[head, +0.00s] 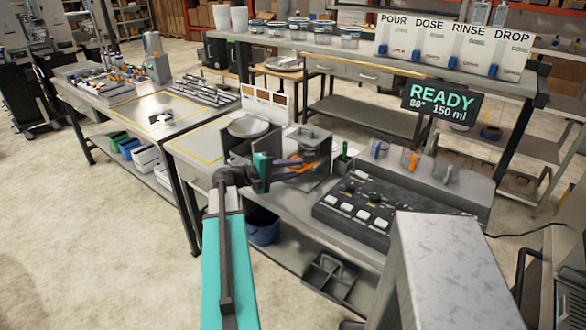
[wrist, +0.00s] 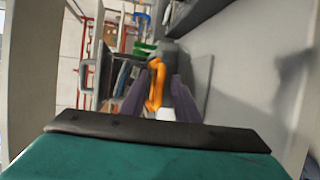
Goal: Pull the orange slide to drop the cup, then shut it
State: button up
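The orange slide (head: 303,167) sits low on the front of a grey dispenser housing (head: 312,142) near the middle of the head view. In the wrist view the orange slide (wrist: 157,84) shows between my two dark fingers. My gripper (head: 292,166) reaches in from the left at the slide's height. The fingers of my gripper (wrist: 158,88) look apart, with a gap beside the orange part. Contact with it is not clear. A small white patch shows low between the fingers, too blurred to name. I cannot make out a cup in the dispenser.
A black control panel (head: 365,208) with knobs and white buttons lies right of the dispenser. A sign (head: 441,104) reads READY, 80°, 150 ml. A round grey dish (head: 249,127) stands left of the dispenser. A blue bin (head: 263,226) is below the bench.

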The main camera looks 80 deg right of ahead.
grip_shut()
jog(key=shift+a, duration=0.1)
jog(key=shift+w+a+f+b, duration=0.2)
jog(key=shift+w+a+b, duration=0.1)
jog(key=shift+a, duration=0.1)
jog(key=a, duration=0.1)
jog(key=w+a+b, duration=0.1)
jog(key=a, duration=0.1)
jog(key=w+a+b, duration=0.1)
jog(key=shift+w+a, duration=0.15)
grip_release()
jog(key=shift+r, duration=0.1)
